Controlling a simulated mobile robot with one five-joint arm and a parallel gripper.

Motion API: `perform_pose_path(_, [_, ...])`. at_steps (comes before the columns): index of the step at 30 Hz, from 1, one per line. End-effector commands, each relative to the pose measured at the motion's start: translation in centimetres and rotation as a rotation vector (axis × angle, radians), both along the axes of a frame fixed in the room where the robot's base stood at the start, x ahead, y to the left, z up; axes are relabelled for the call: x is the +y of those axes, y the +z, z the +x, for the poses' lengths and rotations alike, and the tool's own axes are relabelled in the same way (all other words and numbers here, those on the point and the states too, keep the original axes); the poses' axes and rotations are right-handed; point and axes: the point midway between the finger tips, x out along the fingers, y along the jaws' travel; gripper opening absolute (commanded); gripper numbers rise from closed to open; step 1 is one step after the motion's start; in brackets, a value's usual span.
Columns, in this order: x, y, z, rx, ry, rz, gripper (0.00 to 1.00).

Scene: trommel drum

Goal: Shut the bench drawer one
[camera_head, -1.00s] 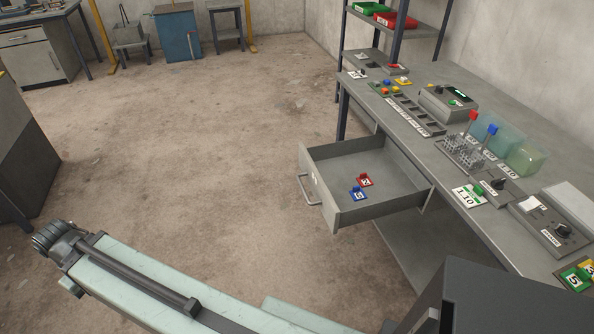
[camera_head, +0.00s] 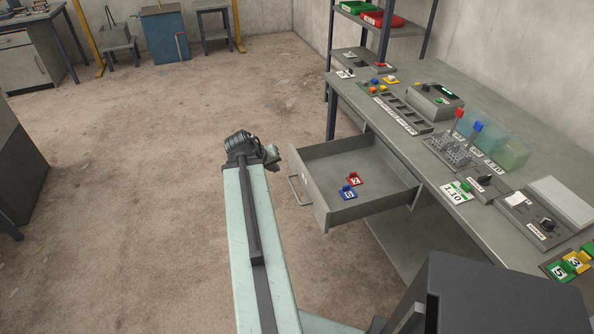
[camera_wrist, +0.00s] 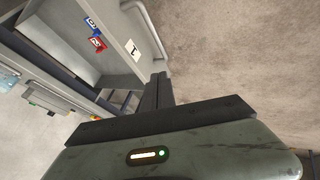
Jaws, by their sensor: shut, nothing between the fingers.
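The bench drawer (camera_head: 375,167) stands pulled out from the bench, with its handle (camera_head: 298,190) on its left end. In the wrist view its front panel (camera_wrist: 118,30) carries a label marked 1, and the handle (camera_wrist: 147,25) runs along that panel. A red numbered tag (camera_head: 351,178) and a blue numbered tag (camera_head: 347,192) lie inside. My gripper (camera_wrist: 158,90) is shut and empty, its fingers pointing toward the drawer's front corner in the wrist view. In the head view the end of my arm is left of the drawer, apart from the handle; the fingers are hard to make out.
The bench top (camera_head: 405,150) holds a slotted tray (camera_head: 402,110), a test-tube rack (camera_head: 455,150) and several control boxes. A shelf with green and red bins (camera_head: 383,19) stands behind. The floor (camera_head: 150,180) left of the drawer is clear. A grey cabinet (camera_head: 20,165) stands at far left.

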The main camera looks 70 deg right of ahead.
Motion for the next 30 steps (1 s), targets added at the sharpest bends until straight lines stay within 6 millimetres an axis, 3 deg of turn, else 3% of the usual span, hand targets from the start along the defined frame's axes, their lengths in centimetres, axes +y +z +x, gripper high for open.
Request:
perform_pose_path(8, [-1.1, -1.1, -0.8, 0.001, -0.011, -0.007, 0.0])
perform_pose_path(21, [-6.6, -8.9, -1.9, 0.001, -0.012, -0.006, 0.0])
perform_pose_path(24, [-7.6, -7.9, -3.3, 0.001, -0.014, -0.005, 0.0])
perform_pose_path(30, [-8.7, -7.9, -4.8, 0.001, -0.011, -0.005, 0.0])
